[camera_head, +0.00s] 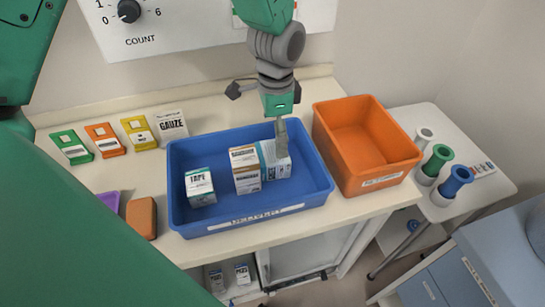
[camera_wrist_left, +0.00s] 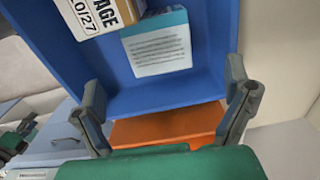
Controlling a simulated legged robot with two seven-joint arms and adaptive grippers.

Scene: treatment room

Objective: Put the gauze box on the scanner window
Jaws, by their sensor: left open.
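A white box with teal sides (camera_head: 275,160), probably the gauze box, stands at the right of the blue tray (camera_head: 190,222), against a brown-and-white bandage box (camera_head: 245,170). Its label is too small to read. In the left wrist view the teal-edged box (camera_wrist_left: 157,45) shows a white face with lines of text. My left gripper (camera_head: 281,142) is above the teal box, partly covering it. In the wrist view its fingers (camera_wrist_left: 165,92) are spread with nothing between them. I cannot make out a scanner window.
A tape box (camera_head: 200,187) stands at the tray's left. An orange bin (camera_head: 365,150) is right of the tray. A GAUZE card (camera_head: 172,125) and several coloured cards line the back. A brown block (camera_head: 141,217) lies left of the tray. Coloured holders stand on a side table (camera_head: 480,190).

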